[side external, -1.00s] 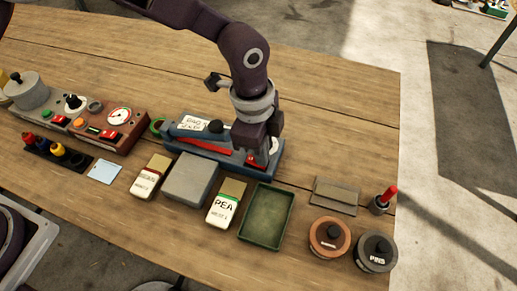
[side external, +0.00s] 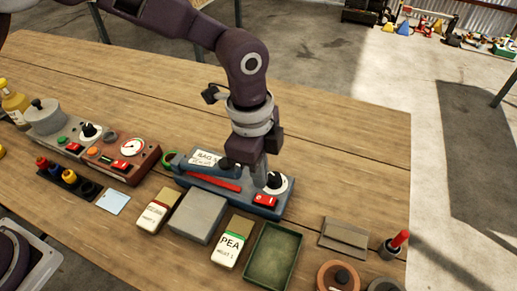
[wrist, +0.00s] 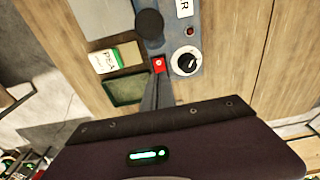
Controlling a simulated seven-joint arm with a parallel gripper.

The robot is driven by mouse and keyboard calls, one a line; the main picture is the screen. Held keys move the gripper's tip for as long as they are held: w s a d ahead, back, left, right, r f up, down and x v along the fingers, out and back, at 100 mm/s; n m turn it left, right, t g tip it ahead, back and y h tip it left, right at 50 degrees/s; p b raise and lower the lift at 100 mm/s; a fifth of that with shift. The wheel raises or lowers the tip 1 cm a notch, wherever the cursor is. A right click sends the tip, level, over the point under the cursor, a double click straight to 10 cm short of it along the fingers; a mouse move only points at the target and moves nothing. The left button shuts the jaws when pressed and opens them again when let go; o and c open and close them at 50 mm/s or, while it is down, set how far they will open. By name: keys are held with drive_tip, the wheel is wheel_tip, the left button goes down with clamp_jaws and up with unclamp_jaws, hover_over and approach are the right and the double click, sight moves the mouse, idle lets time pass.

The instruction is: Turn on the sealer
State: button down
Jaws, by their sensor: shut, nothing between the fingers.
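The bag sealer (side external: 215,186) is a long blue machine on the wooden table, with a red strip and a white label. At its right end are a red switch (side external: 265,200) and a black knob on a white dial (side external: 275,181). The wrist view also shows the red switch (wrist: 159,65), the dial (wrist: 186,62) and a small dark red lamp (wrist: 190,31). My gripper (side external: 258,182) is shut and empty, pointing down over the sealer's right end. In the wrist view its fingertips (wrist: 157,79) appear just beside the switch; contact cannot be told.
A grey block (side external: 198,216), a PEA packet (side external: 231,242), another packet (side external: 157,211) and a green tray (side external: 272,257) lie in front of the sealer. A brown control box (side external: 125,160) stands left. The table behind the sealer is clear.

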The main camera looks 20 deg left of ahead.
sight(270, 200)
wheel_tip(270, 200, up, 9)
drive_tip(key=shift+a, duration=0.35)
drive_tip(key=shift+a+h, duration=0.1)
drive_tip(key=shift+h, duration=0.4)
drive_tip(key=d+f, duration=0.1)
drive_tip(key=f, duration=0.8)
drive_tip(key=d+f, duration=0.1)
drive_tip(key=f, duration=0.3)
drive_tip(key=shift+d+f, duration=0.35)
